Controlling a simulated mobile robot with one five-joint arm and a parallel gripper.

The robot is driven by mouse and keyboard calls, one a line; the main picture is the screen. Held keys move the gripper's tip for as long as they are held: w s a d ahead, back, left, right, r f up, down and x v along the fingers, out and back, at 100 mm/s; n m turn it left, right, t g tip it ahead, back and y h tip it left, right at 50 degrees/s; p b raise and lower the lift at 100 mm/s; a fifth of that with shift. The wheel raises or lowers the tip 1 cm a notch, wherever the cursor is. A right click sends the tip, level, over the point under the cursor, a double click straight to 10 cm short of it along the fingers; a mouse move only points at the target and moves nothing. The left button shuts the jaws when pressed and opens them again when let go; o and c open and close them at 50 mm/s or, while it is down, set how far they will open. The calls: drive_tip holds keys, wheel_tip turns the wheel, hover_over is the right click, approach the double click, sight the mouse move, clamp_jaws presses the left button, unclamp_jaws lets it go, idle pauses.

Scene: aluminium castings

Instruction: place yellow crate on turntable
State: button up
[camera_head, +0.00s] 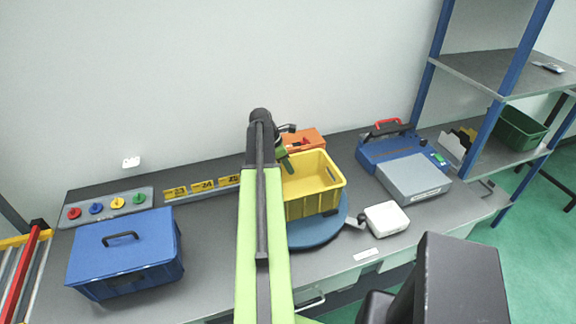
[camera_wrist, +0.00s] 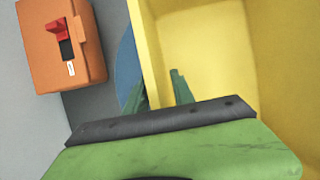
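The yellow crate (camera_head: 331,199) is upright over the blue round turntable (camera_head: 338,225), which shows below its front and right sides. I see no clear gap between them, but the contact is hidden. My gripper (camera_head: 287,162) is at the crate's left rim, partly hidden by my arm. In the wrist view the crate (camera_wrist: 205,50) fills the right side, and a strip of the turntable (camera_wrist: 127,68) shows beyond its wall. My gripper's fingers (camera_wrist: 158,84) stand apart, one outside the wall and one inside. A gap shows between the inner finger and the wall.
An orange box (camera_head: 306,140) stands just behind the crate. A white box (camera_head: 386,218) sits close to the turntable's right. A blue toolcase (camera_head: 400,150) and grey box (camera_head: 413,180) are further right. A lidded blue box (camera_head: 125,255) is at left.

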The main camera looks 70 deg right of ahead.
drive_tip(key=p+v, duration=0.4)
drive_tip(key=v, duration=0.1)
drive_tip(key=p+v, duration=0.5)
drive_tip(key=v, duration=0.1)
drive_tip(key=shift+s+r+p, duration=0.1)
drive_tip(key=shift+s+p, duration=0.15)
drive_tip(key=shift+p, duration=0.05)
drive_tip(key=shift+w+a+r+p, duration=0.1)
drive_tip(key=shift+w+r+p, duration=0.15)
drive_tip(key=shift+r+p, duration=0.1)
drive_tip(key=shift+f, duration=0.1)
